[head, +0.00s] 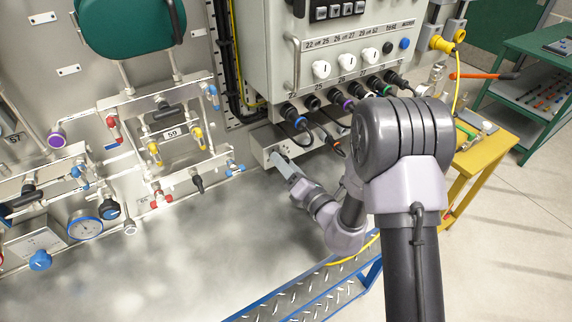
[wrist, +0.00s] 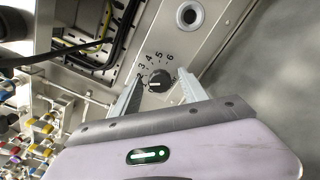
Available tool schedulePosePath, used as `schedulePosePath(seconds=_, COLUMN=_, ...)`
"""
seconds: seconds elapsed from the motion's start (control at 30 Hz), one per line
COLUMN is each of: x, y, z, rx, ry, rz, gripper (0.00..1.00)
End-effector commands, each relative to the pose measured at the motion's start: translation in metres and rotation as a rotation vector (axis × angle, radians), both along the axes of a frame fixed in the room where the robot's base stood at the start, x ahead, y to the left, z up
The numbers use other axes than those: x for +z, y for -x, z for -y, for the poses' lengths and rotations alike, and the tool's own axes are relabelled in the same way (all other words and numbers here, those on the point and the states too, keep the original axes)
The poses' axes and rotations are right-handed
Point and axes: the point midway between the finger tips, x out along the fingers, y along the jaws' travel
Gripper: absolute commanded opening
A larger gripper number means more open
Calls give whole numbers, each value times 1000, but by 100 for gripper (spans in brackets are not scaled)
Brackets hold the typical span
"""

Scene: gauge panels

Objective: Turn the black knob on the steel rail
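The black knob (wrist: 159,80) sits on the steel rail (wrist: 208,40) in the wrist view, beside a printed arc of numbers up to 6. A white mark on the knob points left, towards the low numbers. My gripper (wrist: 162,74) is open, with one finger on each side of the knob and gaps visible between. I cannot tell how far the fingertips are from the rail face. In the head view my gripper (head: 278,160) is at the front of the steel rail (head: 261,143), below the grey box, and the knob cannot be made out there.
A dark round socket (wrist: 190,15) is farther along the rail. Black cables (wrist: 112,32) run beside it. In the head view, a grey box (head: 340,70) with white knobs and cable plugs is above. Valves and a gauge (head: 85,225) are left. A blue-edged step (head: 300,297) is below.

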Motion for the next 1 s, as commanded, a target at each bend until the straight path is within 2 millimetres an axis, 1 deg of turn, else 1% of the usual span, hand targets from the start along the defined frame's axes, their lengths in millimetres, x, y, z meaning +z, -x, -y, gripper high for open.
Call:
schedulePosePath(seconds=0.03, x=0, y=0, z=0, rx=0, ry=0, rz=0, gripper=41)
schedulePosePath(seconds=0.17, x=0, y=0, z=0, rx=0, ry=0, rz=0, gripper=16)
schedulePosePath(seconds=0.2, x=0, y=0, z=0, rx=0, ry=0, rz=0, gripper=8)
schedulePosePath(seconds=0.23, x=0, y=0, z=0, rx=0, ry=0, rz=0, gripper=2)
schedulePosePath(seconds=0.27, x=0, y=0, z=0, rx=0, ry=0, rz=0, gripper=0)
schedulePosePath(seconds=0.47, x=0, y=0, z=0, rx=0, ry=7, rz=5, gripper=0)
schedulePosePath(seconds=0.67, x=-1, y=0, z=0, rx=0, ry=61, rz=41, gripper=0)
schedulePosePath(seconds=1.0, x=-3, y=0, z=0, rx=1, ry=292, rz=196, gripper=0)
